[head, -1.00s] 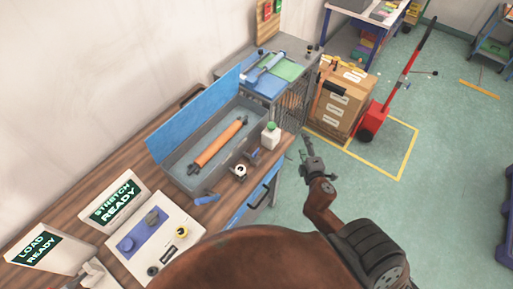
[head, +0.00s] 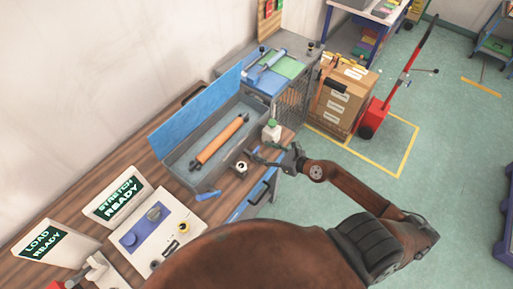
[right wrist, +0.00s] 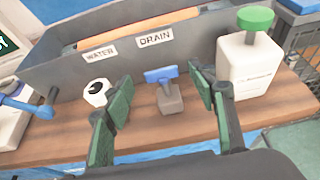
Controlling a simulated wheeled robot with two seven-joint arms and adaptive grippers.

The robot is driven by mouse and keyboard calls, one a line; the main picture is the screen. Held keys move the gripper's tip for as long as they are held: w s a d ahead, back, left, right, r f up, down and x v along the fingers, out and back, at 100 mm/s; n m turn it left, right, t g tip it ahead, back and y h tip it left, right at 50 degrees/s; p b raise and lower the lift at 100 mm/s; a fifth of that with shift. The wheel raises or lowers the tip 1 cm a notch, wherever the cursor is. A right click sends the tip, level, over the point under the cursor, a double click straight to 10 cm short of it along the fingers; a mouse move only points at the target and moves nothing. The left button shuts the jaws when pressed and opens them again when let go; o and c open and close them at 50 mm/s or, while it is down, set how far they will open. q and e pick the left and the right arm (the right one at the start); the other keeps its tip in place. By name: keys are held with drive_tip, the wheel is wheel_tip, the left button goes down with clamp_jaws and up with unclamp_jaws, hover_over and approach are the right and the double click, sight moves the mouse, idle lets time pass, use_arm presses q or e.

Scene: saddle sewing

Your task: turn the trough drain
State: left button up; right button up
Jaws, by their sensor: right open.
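The drain valve has a blue T-handle (right wrist: 161,75) on a grey block (right wrist: 170,101), below the DRAIN label (right wrist: 155,38) on the grey trough (right wrist: 60,78). In the head view the trough (head: 178,173) holds an orange roller (head: 220,139). My right gripper (head: 262,155) is at the trough's front right side and largely hides the valve there. In the right wrist view its green-padded fingers (right wrist: 160,100) are open, one on each side of the handle in the picture. The handle looks ungripped. My left gripper is not in view.
A white bottle with a green cap (right wrist: 250,58) stands close right of the right finger. A white round item with a black hole (right wrist: 96,92) stands near the left finger. A blue lever (right wrist: 18,104) is at far left. Green floor is open right of the bench.

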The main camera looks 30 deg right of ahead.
sight(257, 148)
drive_tip(key=shift+x, duration=2.35)
drive_tip(key=shift+c, duration=0.2)
drive_tip(key=c, duration=1.2)
